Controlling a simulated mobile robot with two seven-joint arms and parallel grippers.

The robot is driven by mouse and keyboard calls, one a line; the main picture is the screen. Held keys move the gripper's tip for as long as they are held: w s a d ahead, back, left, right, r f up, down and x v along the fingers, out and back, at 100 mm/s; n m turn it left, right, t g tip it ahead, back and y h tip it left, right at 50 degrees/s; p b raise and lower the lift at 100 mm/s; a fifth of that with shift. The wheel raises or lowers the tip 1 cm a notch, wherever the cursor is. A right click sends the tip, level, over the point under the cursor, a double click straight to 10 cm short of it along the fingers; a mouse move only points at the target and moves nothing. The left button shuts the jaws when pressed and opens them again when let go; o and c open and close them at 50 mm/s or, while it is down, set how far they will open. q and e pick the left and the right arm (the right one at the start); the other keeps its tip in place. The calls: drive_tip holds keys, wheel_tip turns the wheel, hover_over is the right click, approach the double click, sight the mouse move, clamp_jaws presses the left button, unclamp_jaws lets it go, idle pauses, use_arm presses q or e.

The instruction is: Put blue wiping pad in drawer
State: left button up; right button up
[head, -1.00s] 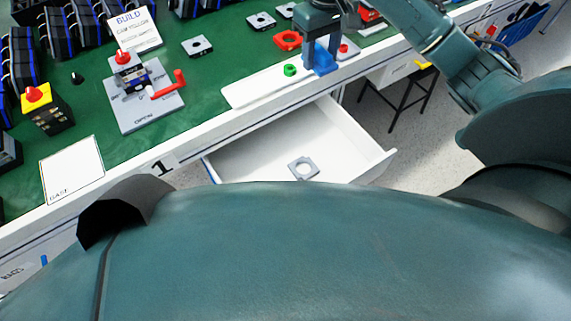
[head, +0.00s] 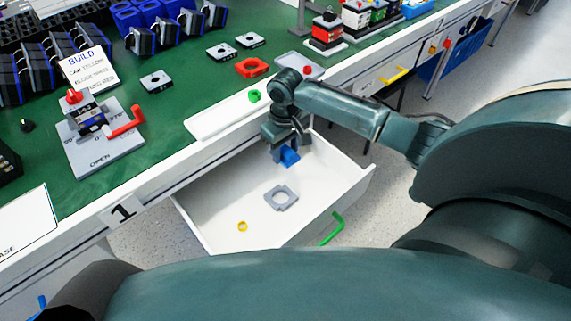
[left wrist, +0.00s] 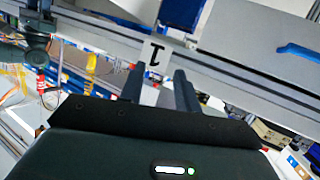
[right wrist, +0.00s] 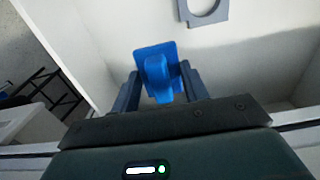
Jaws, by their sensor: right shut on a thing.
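The blue wiping pad (head: 289,157) is held by my right gripper (head: 283,146), over the inside of the open white drawer (head: 215,190). In the right wrist view, the pad (right wrist: 152,53) has a raised blue grip, and the fingers of my right gripper (right wrist: 157,90) are shut on that grip. The drawer's white inside (right wrist: 245,65) lies beyond the pad; I cannot tell whether the pad touches its floor. My left gripper (left wrist: 160,85) shows in the left wrist view with its two fingers apart and nothing between them.
Inside the drawer lie a grey square plate with a round hole (head: 281,197) and a small yellow ring (head: 242,226). A green handle (head: 333,229) is on the drawer front. The green bench top (head: 180,115) holds a fixture with a red lever (head: 125,122) and several loose parts.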

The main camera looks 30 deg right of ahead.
wheel_tip(320, 180, down, 2)
drive_tip(key=shift+f, duration=0.1)
wheel_tip(320, 180, down, 3)
drive_tip(key=shift+f+b, duration=0.2)
drive_tip(key=shift+b, duration=0.45)
use_arm(q)
drive_tip(key=shift+s+a+r+t, duration=0.3)
drive_tip(key=shift+a+r+t, duration=0.05)
drive_tip(key=shift+a+t, duration=0.05)
use_arm(e)
drive_tip(key=o, duration=0.5)
drive_tip(key=shift+f, duration=0.1)
drive_tip(key=o, duration=0.5)
drive_tip(key=shift+c, duration=0.2)
use_arm(q)
drive_tip(key=shift+d+f, duration=0.15)
drive_tip(key=shift+f, duration=0.15)
